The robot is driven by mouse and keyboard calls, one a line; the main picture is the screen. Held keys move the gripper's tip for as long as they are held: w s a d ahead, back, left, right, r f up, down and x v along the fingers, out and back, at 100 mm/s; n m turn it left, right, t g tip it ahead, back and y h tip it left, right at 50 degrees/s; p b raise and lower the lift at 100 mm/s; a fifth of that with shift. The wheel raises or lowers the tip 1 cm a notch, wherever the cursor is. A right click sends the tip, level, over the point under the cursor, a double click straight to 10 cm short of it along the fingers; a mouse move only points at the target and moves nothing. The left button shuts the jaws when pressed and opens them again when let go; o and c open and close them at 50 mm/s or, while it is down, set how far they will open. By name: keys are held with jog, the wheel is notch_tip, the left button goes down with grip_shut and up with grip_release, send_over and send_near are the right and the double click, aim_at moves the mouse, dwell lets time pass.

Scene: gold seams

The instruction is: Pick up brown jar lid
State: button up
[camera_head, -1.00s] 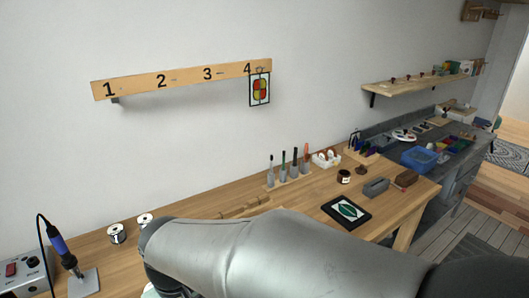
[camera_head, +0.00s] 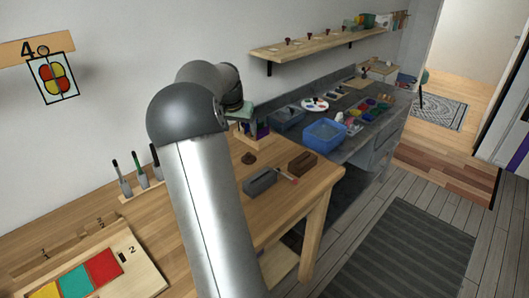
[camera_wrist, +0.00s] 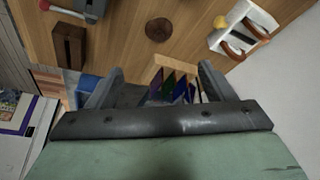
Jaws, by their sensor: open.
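In the wrist view the lid (camera_wrist: 159,29) is a round dark brown disc on the wood, beyond the fingertips near the top of the picture. My gripper (camera_wrist: 158,82) is open, its two dark fingers wide apart with nothing held between them. In the head view my arm crosses the middle, and my gripper's green-grey body (camera_head: 240,110) shows beyond the lid.
A rack with coloured panes (camera_wrist: 175,78) stands close by the fingers. A grey block (camera_head: 260,182), brown block (camera_head: 302,162) and blue bin (camera_head: 323,135) lie to the right. A white tray (camera_wrist: 222,44) is at upper right in the wrist view. Bare wood surrounds the lid.

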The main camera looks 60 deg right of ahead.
jog(key=p, duration=0.2)
send_near(248, 153)
jog(key=x, duration=0.5)
jog(key=shift+s+d+f, duration=0.1)
jog(key=shift+s, duration=0.1)
jog(key=p+x, duration=0.1)
jog(key=x, duration=0.4)
jog(key=shift+w, duration=0.15)
jog(key=c, duration=1.1)
